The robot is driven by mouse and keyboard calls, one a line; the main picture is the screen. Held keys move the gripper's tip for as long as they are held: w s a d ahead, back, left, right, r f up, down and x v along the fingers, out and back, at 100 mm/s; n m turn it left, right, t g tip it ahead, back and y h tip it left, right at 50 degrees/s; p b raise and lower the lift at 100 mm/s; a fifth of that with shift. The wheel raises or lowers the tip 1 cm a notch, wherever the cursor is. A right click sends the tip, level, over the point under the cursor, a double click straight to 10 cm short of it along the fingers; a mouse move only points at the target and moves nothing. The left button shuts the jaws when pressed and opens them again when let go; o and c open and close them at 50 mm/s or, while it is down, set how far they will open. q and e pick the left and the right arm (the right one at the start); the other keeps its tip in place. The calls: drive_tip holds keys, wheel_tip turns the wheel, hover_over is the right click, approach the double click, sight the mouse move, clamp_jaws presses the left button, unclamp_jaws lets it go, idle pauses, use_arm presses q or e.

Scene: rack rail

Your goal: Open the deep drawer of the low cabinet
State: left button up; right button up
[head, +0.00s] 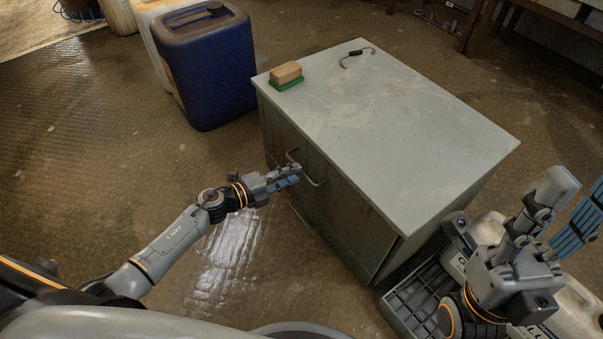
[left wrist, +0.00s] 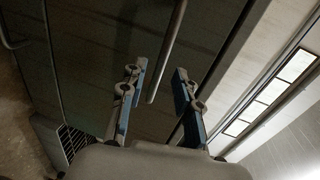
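The low cabinet (head: 400,125) has a pale, worn top and a dark front facing my left arm. A bar handle (head: 314,181) shows on its front, with another handle (head: 302,214) lower down. My left gripper (head: 292,174) is at the front by the upper handle. In the left wrist view, its two blue-grey fingers (left wrist: 157,84) are open, with one end of a bar handle (left wrist: 166,55) between them and gaps on both sides. No drawer visibly stands out. Which front is the deep drawer I cannot tell. My right gripper (head: 566,205) is open and empty, right of the cabinet.
A sponge-like block (head: 286,73) on a green base and a small black hooked part (head: 356,54) lie on the cabinet top. A blue canister (head: 212,70) stands behind left. A grey crate (head: 415,295) lies at the right front.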

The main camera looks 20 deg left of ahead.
use_arm(q)
drive_tip(key=shift+b+x, duration=0.4)
drive_tip(key=shift+x, duration=1.6)
clamp_jaws()
